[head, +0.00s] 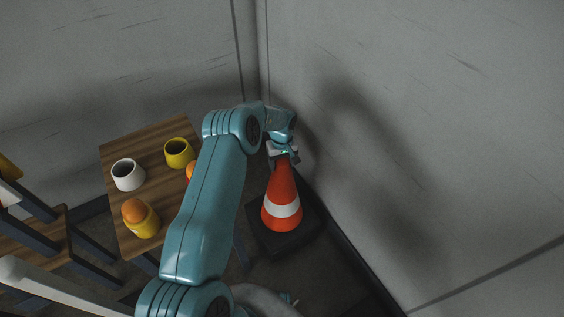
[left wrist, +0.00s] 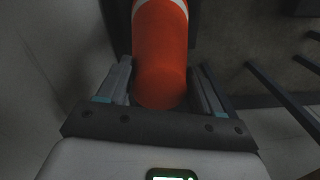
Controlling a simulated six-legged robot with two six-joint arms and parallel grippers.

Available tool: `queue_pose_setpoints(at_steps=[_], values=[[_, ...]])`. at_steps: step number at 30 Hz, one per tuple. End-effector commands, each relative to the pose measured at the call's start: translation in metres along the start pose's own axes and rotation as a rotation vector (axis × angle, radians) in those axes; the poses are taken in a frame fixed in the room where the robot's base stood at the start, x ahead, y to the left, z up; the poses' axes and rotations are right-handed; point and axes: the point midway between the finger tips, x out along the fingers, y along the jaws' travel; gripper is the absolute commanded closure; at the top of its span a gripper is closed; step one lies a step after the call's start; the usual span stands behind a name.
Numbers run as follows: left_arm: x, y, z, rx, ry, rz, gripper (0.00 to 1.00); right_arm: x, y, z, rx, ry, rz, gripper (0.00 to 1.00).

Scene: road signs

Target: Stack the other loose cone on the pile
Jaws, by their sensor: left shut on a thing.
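An orange cone (head: 282,192) with one white band stands upright in the corner of the room, above a dark square base (head: 262,239). I cannot tell whether other cones are nested under it. My left gripper (head: 283,155) is at the cone's tip and shut on it. In the left wrist view the cone (left wrist: 161,60) lies between the two fingers (left wrist: 160,92), with its white band at the top edge. No separate pile shows. My right gripper does not show.
Another wooden surface (head: 35,243) is at far left. Grey walls (head: 400,130) stand close behind and right of the cone.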

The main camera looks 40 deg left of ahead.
Motion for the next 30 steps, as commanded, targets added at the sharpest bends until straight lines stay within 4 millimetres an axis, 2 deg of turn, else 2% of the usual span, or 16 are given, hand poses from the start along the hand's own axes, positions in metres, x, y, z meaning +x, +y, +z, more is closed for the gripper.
queue_pose_setpoints(at_steps=[19,20,22,30], values=[[0.0011,0.0008,-0.0013,0.000,0.004,0.002,1.00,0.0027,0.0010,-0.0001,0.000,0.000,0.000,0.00],[0.0004,0.0008,-0.0014,0.000,0.004,0.002,0.28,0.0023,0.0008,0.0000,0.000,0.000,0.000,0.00],[0.0003,0.0008,-0.0013,0.000,0.004,0.002,0.06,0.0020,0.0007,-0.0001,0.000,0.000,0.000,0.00],[0.0036,-0.0004,0.0009,0.000,-0.002,-0.001,0.05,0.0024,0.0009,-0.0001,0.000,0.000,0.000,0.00]])
